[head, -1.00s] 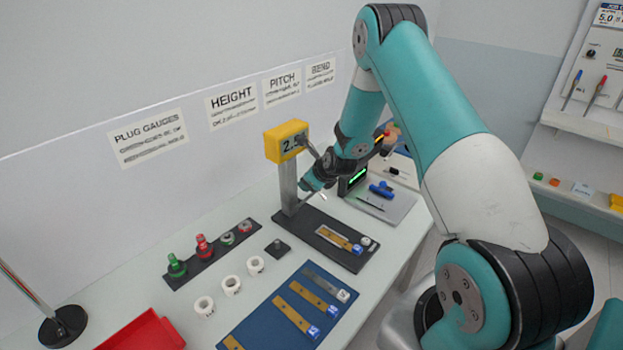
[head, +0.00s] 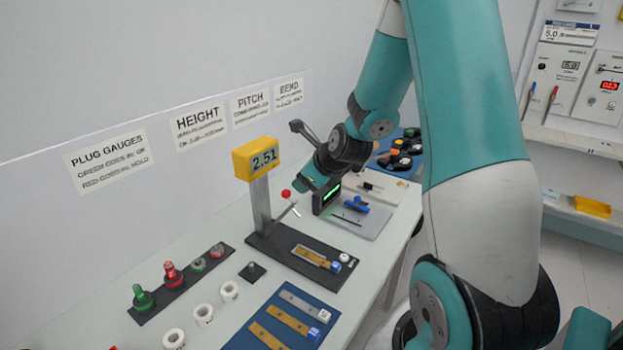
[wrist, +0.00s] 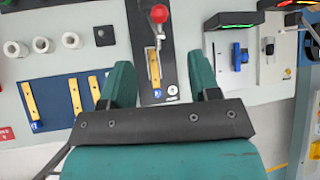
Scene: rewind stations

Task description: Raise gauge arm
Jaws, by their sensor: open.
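The height gauge stands on the bench in the head view, with a yellow display head (head: 256,158) reading 2.51 on a grey post (head: 261,203). A small red ball knob (head: 285,194) shows right of the post; in the wrist view the red knob (wrist: 159,13) tops a thin lever. On the gauge's dark base (head: 290,258) lies a brass strip (head: 310,257) with a blue-and-white end. My gripper (wrist: 160,78) is open and empty, its teal fingers apart, with the red knob beyond the fingertips. In the head view, my gripper (head: 304,184) is close to the knob, right of the post.
A blue mat (head: 262,316) with several strips lies in front. Plug gauges (head: 172,274) and white rings (head: 204,314) are to the left. A device with a green-lit display (head: 328,197) and a grey tray (head: 350,219) with blue tools stand close on the right.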

